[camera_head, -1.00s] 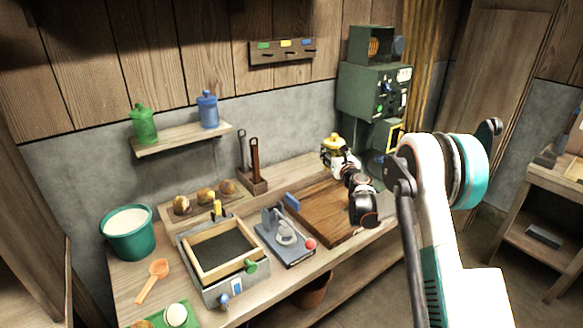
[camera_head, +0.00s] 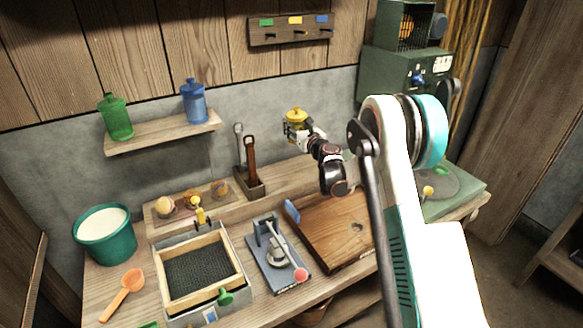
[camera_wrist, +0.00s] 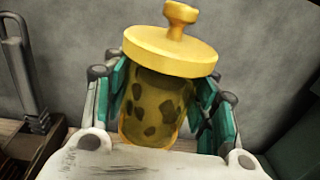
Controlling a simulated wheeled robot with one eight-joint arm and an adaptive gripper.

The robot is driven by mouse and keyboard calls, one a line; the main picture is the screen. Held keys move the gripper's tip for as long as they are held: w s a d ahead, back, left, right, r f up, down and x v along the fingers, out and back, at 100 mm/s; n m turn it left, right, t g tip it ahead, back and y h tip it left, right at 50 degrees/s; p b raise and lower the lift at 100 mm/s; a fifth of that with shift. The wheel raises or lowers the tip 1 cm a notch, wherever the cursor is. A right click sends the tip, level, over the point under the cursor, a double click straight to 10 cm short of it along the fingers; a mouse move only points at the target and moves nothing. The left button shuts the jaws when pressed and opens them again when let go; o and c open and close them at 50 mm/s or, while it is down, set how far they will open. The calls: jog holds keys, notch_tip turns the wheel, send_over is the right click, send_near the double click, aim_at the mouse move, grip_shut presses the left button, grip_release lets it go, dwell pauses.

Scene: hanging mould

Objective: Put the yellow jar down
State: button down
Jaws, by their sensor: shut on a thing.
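The yellow jar (camera_head: 296,117) has a yellow knobbed lid and a see-through yellow body with dark pieces inside. In the head view it is up at the end of my arm, in front of the grey wall and above the back of the workbench. My gripper (camera_head: 297,130) is shut on it. In the wrist view the jar (camera_wrist: 155,105) stands upright between the teal finger pads of my gripper (camera_wrist: 165,108), which press on both sides of its body below the lid. The jar's base is partly hidden.
The wall shelf (camera_head: 163,136) holds a green jar (camera_head: 116,117) and a blue jar (camera_head: 194,102), with free room between them. A tool holder (camera_head: 248,184) with upright handles stands below. A wooden board (camera_head: 335,230) lies on the bench. A colour-marked hook rack (camera_head: 292,29) hangs above.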

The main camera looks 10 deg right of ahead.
notch_tip(320, 180, down, 17)
jog(key=b, duration=0.5)
jog(key=shift+f+b, duration=0.2)
jog(key=shift+b, duration=0.1)
jog(key=shift+r, duration=0.1)
jog(key=c, duration=0.7)
grip_release()
jog(key=shift+o, duration=0.3)
